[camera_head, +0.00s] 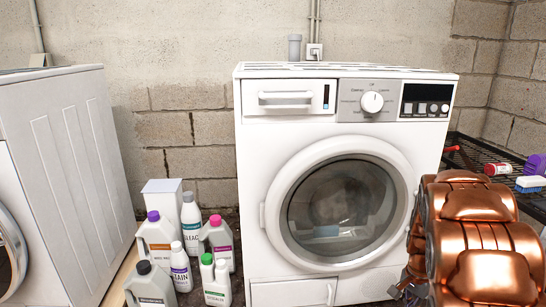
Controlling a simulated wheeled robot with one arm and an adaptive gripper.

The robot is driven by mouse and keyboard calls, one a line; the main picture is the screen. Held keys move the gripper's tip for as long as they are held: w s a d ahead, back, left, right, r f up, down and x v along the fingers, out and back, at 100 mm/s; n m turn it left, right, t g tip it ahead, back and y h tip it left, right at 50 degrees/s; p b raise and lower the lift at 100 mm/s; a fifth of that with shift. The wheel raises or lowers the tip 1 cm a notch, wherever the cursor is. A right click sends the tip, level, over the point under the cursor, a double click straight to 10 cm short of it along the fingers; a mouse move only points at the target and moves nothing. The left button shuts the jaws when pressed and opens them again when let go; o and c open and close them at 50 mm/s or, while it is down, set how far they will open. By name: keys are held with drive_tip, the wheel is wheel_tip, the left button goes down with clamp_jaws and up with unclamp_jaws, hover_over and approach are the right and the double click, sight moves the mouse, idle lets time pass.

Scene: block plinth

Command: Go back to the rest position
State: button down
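My copper-coloured arm (482,240) fills the lower right of the head view, in front of the washing machine's right edge. Dark metal parts that look like my gripper (408,288) show at the arm's lower left, by the bottom picture edge. They are small and partly cut off, so I cannot see the fingertips or whether anything is held. The white washing machine (262,140) stands in the middle with its round glass door shut and its drawer closed.
Another white machine (70,170) stands at the left. Several detergent bottles (190,222) and a white box (160,187) stand between the machines. A black wire rack (480,155) at the right holds a red-and-white item (498,169), a brush (530,184) and a purple item (536,164). A block wall is behind.

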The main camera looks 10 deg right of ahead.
drive_tip(key=s+a+r+n+p, duration=0.2)
drive_tip(key=a+r+p, duration=0.15)
drive_tip(key=r, duration=0.25)
drive_tip(key=s+a+r+n+p, duration=0.1)
drive_tip(key=s+a+r+p, duration=0.15)
drive_tip(key=a+r, duration=0.3)
drive_tip(key=s+a+r+n+p, duration=0.5)
drive_tip(key=s+a+r+p, duration=0.2)
drive_tip(key=s+r, duration=0.4)
drive_tip(key=s+a+r+n+g+p, duration=0.1)
drive_tip(key=s+a+r+n+p, duration=0.4)
drive_tip(key=s+r, duration=0.6)
drive_tip(key=a+p, duration=0.2)
drive_tip(key=a, duration=0.1)
drive_tip(key=shift+s, duration=0.35)
